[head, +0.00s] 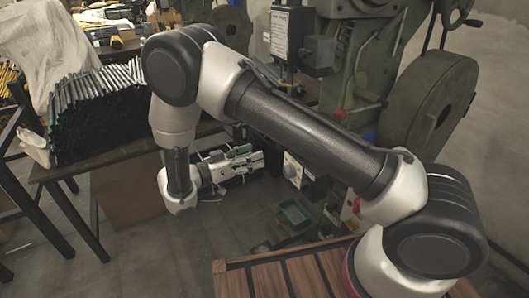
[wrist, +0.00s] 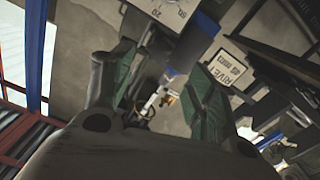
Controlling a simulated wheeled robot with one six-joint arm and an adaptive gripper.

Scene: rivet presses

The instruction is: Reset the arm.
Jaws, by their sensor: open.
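My arm stretches across the head view from the lower right, with its elbow at the upper left and the wrist hanging below it. My gripper (head: 250,163) points to the right in the head view, in front of the green press. In the wrist view my gripper (wrist: 160,88) shows two dark fingers with green inner pads, spread wide apart. Nothing is held between them. Part of the press and a floor area show beyond the gap.
A large green rivet press (head: 375,75) with a round wheel (head: 432,112) stands behind my arm. A table (head: 120,152) at left carries many dark rods (head: 95,115). A green bin (head: 294,213) sits low near the press. A "RIVET" sign (wrist: 229,69) shows in the wrist view.

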